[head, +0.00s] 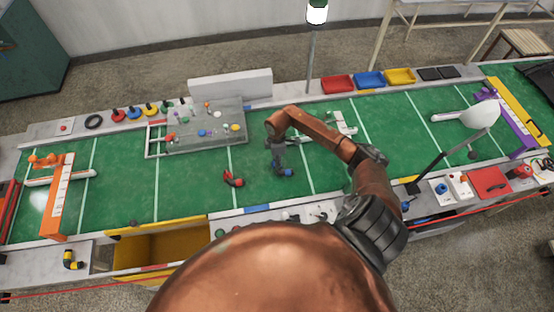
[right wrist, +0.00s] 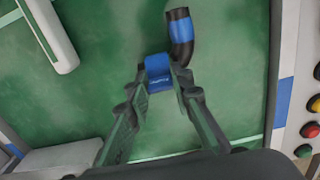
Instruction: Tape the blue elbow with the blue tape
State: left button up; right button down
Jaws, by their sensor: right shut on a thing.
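The blue elbow (right wrist: 181,32) is a dark bent pipe with a blue band, lying on the green surface just beyond my right fingertips. In the head view it is a small blue and dark shape (head: 288,173) beside the gripper. My right gripper (right wrist: 160,80) is shut on a small blue piece with pale print, which looks like the blue tape (right wrist: 158,67). The tape is close to the elbow's bent lower end; I cannot tell whether they touch. The right gripper also shows in the head view (head: 279,163), pointing down. My left gripper is not in view.
A red elbow (head: 233,179) lies left of the gripper, and a yellow and black elbow (head: 72,259) lies at front left. A grey board with knobs (head: 205,130) stands behind. Red, blue and yellow trays (head: 369,79) line the back edge. Green surface between is mostly clear.

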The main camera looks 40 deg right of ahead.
jog(key=shift+f+b, duration=0.45)
jog(key=shift+f, duration=0.35)
dwell(0.7)
jog(key=shift+s+a+f+b, duration=0.1)
jog(key=shift+s+f+b, duration=0.3)
jog(key=shift+f, duration=0.4)
dwell(0.4)
jog(key=c, duration=2)
grip_release()
jog(key=o, duration=0.4)
jog(key=shift+w+f, duration=0.15)
jog(key=shift+w, duration=0.05)
jog(key=shift+r, duration=0.25)
jog(key=shift+r, duration=0.5)
notch_tip(320, 180, up, 11)
jog(key=shift+w+r, duration=0.15)
jog(key=shift+c, duration=0.3)
